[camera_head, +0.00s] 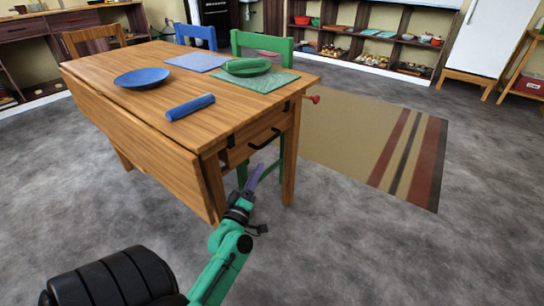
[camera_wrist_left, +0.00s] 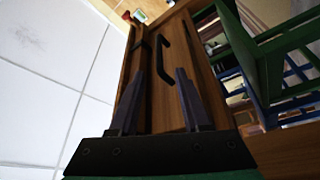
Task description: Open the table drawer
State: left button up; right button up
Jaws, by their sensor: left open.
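The wooden table (camera_head: 150,62) stands at left centre in the head view, with its narrow end facing me. The drawer (camera_head: 238,154) is in that end, under the tabletop, and looks closed. Its dark bar handle (camera_head: 265,140) shows on the drawer front; it also shows in the left wrist view as a dark handle (camera_wrist_left: 160,60). My left gripper (camera_head: 256,176) is just below and in front of the handle. In the left wrist view my left gripper (camera_wrist_left: 160,75) has its two fingers apart, with the handle ahead between their tips, apparently not gripped. My right gripper is out of view.
A blue plate (camera_head: 141,78), a blue rolled item (camera_head: 190,107) and a green bowl (camera_head: 246,67) are on the tabletop. A folded leaf (camera_head: 135,140) hangs at the table's side. A green chair (camera_head: 262,41) stands behind. The grey floor (camera_head: 340,240) at right is clear.

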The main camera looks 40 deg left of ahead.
pick_arm(q)
send_near(272, 138)
jog(key=f+x, duration=0.1)
jog(key=x, duration=0.9)
jog(key=shift+a+r, duration=0.1)
grip_shut()
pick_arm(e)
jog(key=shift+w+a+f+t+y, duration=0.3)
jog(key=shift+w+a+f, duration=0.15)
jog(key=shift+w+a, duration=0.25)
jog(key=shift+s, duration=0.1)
